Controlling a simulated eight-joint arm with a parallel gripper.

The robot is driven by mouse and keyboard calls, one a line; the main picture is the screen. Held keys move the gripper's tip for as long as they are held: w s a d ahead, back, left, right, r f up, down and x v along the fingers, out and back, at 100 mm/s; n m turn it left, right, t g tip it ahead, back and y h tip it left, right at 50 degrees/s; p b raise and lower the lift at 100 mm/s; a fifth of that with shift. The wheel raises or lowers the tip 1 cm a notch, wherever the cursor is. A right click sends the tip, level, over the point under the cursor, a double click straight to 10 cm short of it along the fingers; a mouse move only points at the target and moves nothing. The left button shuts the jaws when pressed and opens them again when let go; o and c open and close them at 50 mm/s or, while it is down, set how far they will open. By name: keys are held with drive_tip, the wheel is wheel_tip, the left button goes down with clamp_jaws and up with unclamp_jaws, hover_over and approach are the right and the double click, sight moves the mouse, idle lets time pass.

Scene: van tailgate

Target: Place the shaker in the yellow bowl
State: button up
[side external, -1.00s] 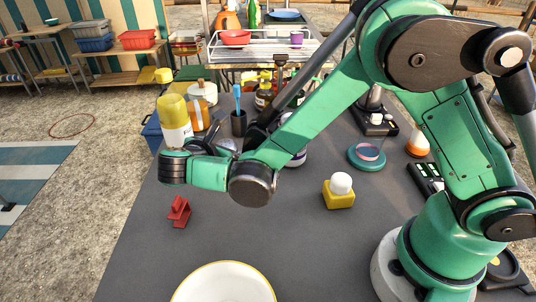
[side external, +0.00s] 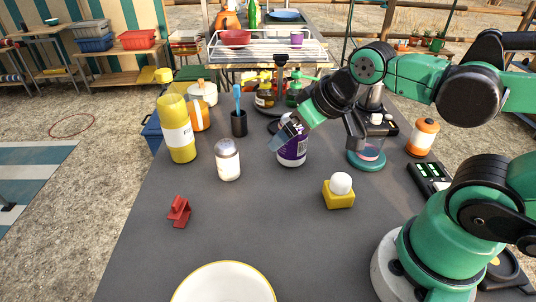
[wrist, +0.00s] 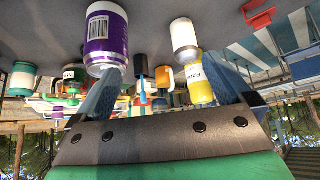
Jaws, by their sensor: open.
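The shaker (side external: 228,162), a pale jar with a grey lid, stands upright on the dark table in the side view. It also shows, upside down, in the wrist view (wrist: 185,40), between the finger directions but well beyond them. The bowl (side external: 222,284), pale inside with a yellow rim, is at the front edge of the side view, partly cut off. It does not show in the wrist view. My gripper (side external: 283,136) is open and empty, to the right of the shaker. It overlaps the purple-labelled jar (side external: 293,152) in view; I cannot tell whether they touch.
A yellow canister (side external: 177,130) stands behind left of the shaker, and a dark cup (side external: 239,124) behind it. A red holder (side external: 179,211) is at the left. A yellow block with a white ball (side external: 339,191) is at the right. The table between shaker and bowl is clear.

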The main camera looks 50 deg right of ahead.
idle(0.3)
drive_tip(key=n+y, duration=0.4)
drive_tip(key=n, duration=0.1)
approach(231, 143)
drive_tip(key=x, duration=0.5)
drive_tip(key=shift+s+f, duration=0.1)
drive_tip(key=shift+f, duration=0.2)
drive_tip(key=shift+w+a+f+n+t+y, duration=0.15)
drive_tip(key=shift+w+f+n+t+y, duration=0.15)
drive_tip(key=shift+w+f+n, duration=0.3)
drive_tip(key=shift+x, duration=2.65)
drive_tip(key=shift+s, duration=0.1)
clamp_jaws()
drive_tip(key=shift+r, duration=0.15)
